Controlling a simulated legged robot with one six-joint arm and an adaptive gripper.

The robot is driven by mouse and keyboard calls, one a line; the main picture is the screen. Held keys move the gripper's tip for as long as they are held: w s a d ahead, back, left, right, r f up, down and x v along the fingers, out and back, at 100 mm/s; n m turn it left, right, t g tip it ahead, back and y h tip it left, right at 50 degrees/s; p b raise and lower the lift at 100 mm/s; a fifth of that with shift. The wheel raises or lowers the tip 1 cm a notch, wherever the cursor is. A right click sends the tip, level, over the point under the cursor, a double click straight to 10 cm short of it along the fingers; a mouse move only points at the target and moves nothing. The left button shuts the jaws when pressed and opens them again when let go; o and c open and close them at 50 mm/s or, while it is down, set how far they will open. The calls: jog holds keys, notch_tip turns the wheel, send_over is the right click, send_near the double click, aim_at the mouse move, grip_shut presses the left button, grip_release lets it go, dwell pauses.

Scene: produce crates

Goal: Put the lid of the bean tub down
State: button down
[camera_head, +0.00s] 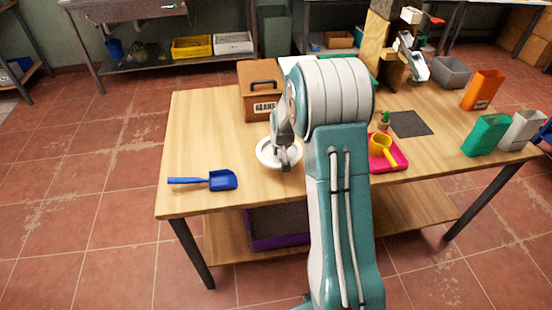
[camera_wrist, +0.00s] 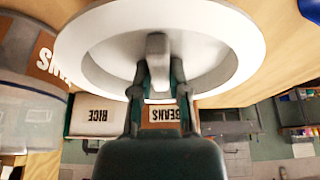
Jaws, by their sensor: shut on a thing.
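The lid (camera_wrist: 85,40) is a round white dish-like disc with a grey central knob (camera_wrist: 157,48), close up in the wrist view. My gripper (camera_wrist: 158,78) is shut on that knob. In the head view the lid (camera_head: 263,154) appears over the left part of the wooden table (camera_head: 205,150), with my gripper (camera_head: 284,152) above it. I cannot tell whether it touches the table. A clear tub (camera_wrist: 30,105) with a brown BEANS label stands at the left of the wrist view. I cannot make out this tub in the head view.
A brown wooden box (camera_head: 258,75) with a handle stands behind the lid. A blue scoop (camera_head: 222,180) lies to the left. Bare tabletop lies between the scoop and the box.

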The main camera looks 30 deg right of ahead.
aim_at(278, 158)
jog(key=shift+w+f, duration=0.85)
jog(key=shift+f, duration=0.2)
jog(key=shift+w+d+f, duration=0.15)
jog(key=shift+d+f, duration=0.05)
jog(key=shift+d, duration=0.05)
jog(key=f, duration=0.3)
jog(key=shift+w+d+f, duration=0.1)
jog(key=shift+w+d, duration=0.1)
jog(key=shift+d, duration=0.1)
jog(key=shift+a+f, duration=0.15)
jog(key=shift+f, duration=0.1)
jog(key=shift+a, duration=0.3)
jog(key=c, duration=0.9)
grip_release()
jog(key=shift+o, duration=1.4)
jog(key=shift+d, duration=0.3)
